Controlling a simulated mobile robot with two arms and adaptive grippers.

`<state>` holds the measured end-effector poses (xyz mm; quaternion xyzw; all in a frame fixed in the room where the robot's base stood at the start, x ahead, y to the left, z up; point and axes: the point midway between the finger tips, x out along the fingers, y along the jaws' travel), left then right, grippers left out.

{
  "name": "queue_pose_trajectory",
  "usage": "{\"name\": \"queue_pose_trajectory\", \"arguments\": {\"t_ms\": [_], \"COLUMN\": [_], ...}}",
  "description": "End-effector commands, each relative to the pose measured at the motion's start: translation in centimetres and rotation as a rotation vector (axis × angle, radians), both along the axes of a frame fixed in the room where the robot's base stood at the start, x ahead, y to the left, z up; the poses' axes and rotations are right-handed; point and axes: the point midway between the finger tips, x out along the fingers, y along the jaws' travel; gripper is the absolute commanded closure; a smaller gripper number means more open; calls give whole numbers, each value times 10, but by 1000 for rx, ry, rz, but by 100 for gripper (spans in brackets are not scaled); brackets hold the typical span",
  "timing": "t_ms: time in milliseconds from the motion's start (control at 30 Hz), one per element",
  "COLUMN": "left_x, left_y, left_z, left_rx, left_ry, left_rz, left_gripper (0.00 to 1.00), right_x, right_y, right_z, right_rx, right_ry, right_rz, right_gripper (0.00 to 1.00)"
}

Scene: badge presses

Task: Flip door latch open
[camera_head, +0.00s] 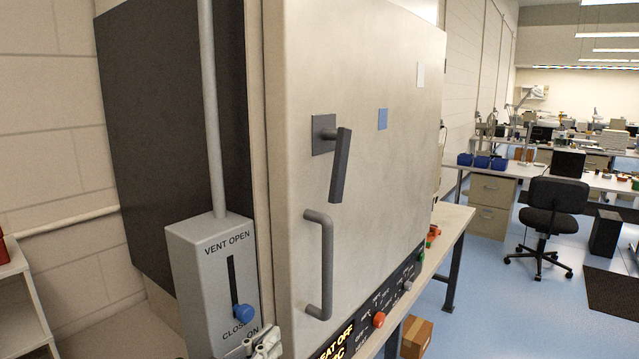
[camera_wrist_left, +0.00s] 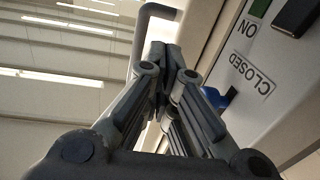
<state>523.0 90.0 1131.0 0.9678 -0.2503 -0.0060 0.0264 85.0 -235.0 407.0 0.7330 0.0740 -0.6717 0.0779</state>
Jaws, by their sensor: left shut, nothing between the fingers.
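The door latch (camera_head: 340,165) is a dark grey lever on a square plate, on the upper left of the pale cabinet door (camera_head: 385,130). It hangs down, slightly tilted. Below it is a fixed grey D-shaped door handle (camera_head: 318,265). My left gripper (camera_head: 262,345) shows only in part at the bottom edge of the head view, low and left of the handle, in front of the vent box. In the left wrist view its fingers (camera_wrist_left: 171,55) are together and empty. The curved bar near the fingertips there looks like the door handle (camera_wrist_left: 150,25). My right gripper is not in view.
A grey vent box (camera_head: 205,265) with a slot and a blue knob (camera_head: 242,312) is left of the door; the knob also shows in the left wrist view (camera_wrist_left: 218,98). A control panel (camera_head: 365,325) runs under the door. Open floor and a chair (camera_head: 550,215) are to the right.

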Motion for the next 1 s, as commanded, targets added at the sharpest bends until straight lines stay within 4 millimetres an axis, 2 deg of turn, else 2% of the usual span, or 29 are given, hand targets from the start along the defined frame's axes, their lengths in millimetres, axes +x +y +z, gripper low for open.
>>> {"name": "queue_pose_trajectory", "arguments": {"t_ms": [33, 100, 200, 300, 433, 567, 900, 1000], "left_x": [6, 7, 3, -2, -3, 6, 55, 69], "left_y": [-5, -9, -10, -10, -10, -16, -52, -62], "left_z": [43, 90, 142, 172, 190, 199, 239, 243], "left_rx": [-47, -111, -184, -233, -259, -261, -261, -257], "left_ry": [-114, -242, -379, -461, -502, -503, -500, -497], "left_rz": [-22, -50, -79, -96, -105, -103, -104, -104], "left_gripper": [100, 100, 100, 100, 100, 100, 100, 100], "right_x": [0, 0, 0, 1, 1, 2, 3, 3], "right_y": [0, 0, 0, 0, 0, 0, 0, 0], "right_z": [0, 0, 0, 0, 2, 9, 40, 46], "right_rx": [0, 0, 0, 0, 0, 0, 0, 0], "right_ry": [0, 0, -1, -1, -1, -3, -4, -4], "right_rz": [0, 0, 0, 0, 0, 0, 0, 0], "right_gripper": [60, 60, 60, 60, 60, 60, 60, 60]}}
